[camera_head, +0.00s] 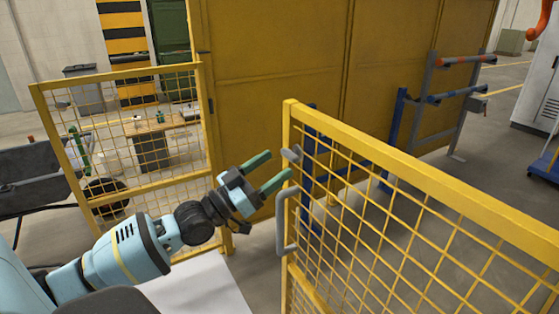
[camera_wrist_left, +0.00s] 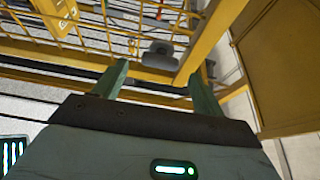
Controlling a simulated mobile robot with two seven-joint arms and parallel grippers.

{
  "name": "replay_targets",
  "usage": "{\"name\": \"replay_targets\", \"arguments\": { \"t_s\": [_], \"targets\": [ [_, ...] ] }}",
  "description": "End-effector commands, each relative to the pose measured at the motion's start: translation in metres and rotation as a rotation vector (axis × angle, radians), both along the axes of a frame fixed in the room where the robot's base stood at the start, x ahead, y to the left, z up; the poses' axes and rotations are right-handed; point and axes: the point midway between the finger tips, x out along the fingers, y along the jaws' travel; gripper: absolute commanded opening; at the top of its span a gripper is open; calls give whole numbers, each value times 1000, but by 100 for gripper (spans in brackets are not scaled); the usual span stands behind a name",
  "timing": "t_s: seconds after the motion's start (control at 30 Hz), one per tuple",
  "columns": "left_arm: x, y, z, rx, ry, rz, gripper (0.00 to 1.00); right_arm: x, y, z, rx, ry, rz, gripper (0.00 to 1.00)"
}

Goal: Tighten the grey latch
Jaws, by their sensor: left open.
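The grey latch (camera_head: 291,154) is a small piece near the top of the upright end post of the yellow mesh gate (camera_head: 287,125). A grey bar handle (camera_head: 284,222) sits lower on the same post. My left gripper (camera_head: 279,168) is open, with its green fingers pointing at the post close by the latch; the head view does not show whether they touch it. In the left wrist view a dark grey part (camera_wrist_left: 160,54), seemingly the latch, lies beyond and between the open fingertips of my left gripper (camera_wrist_left: 159,73), with nothing held. My right gripper is out of view.
The gate's mesh fills the lower right. Another yellow mesh panel (camera_head: 130,75) stands at the left, beside a large yellow wall (camera_head: 270,60). A blue and grey rack (camera_head: 440,95) stands behind the gate. Floor shows between panel and gate.

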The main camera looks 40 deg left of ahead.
Motion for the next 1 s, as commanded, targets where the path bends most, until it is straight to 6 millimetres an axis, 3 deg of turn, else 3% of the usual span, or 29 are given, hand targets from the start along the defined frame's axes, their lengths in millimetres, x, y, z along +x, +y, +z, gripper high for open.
{"name": "replay_targets", "arguments": {
  "t_s": [0.3, 0.67, 1.0],
  "targets": [
    [21, -9, 10, 0, -1, 0, 71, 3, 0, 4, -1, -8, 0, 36],
    [24, -10, 10, 1, 2, 0, 71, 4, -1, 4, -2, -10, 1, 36],
    [24, -10, 10, 0, 1, 0, 29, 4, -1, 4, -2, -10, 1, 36]
  ]
}}
